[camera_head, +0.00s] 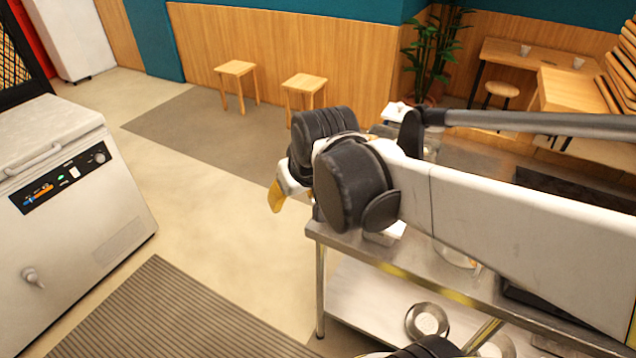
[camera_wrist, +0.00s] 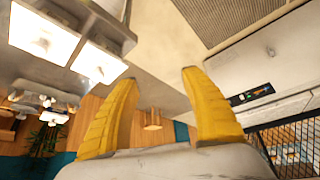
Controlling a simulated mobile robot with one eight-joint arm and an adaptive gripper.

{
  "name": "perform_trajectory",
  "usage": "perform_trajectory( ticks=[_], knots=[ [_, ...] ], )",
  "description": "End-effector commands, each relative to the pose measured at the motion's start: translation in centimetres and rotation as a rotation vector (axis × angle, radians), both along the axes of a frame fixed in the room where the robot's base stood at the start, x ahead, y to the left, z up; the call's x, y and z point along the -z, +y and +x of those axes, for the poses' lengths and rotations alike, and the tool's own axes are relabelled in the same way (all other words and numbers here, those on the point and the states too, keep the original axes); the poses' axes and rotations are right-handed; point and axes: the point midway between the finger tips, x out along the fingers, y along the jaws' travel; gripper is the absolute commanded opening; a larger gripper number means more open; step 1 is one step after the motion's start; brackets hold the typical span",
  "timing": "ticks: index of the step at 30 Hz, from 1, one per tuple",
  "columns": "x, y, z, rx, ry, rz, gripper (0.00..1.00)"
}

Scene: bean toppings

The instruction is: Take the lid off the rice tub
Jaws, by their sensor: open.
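I cannot make out the rice tub or its lid in either view; my arm covers much of the steel table (camera_head: 345,238). My gripper shows as a yellow fingertip (camera_head: 276,197) beyond the table's left end in the head view. In the wrist view my gripper (camera_wrist: 159,78) has its two yellow fingers spread wide, with nothing between them. It is apart from every object.
A white appliance (camera_head: 65,180) with a control panel stands at the left. Round metal pieces (camera_head: 427,318) lie on the table's lower shelf. Two wooden stools (camera_head: 237,70) stand by the wall. The floor (camera_head: 215,200) between appliance and table is clear.

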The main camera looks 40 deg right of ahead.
Motion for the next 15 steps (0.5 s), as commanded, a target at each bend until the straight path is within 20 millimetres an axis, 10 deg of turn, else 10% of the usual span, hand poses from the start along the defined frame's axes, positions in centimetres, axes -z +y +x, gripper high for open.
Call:
perform_trajectory(
  ticks=[15],
  knots=[
    [3.1,-17.1,2.6,0.213,0.114,0.045,0.55]
  ],
)
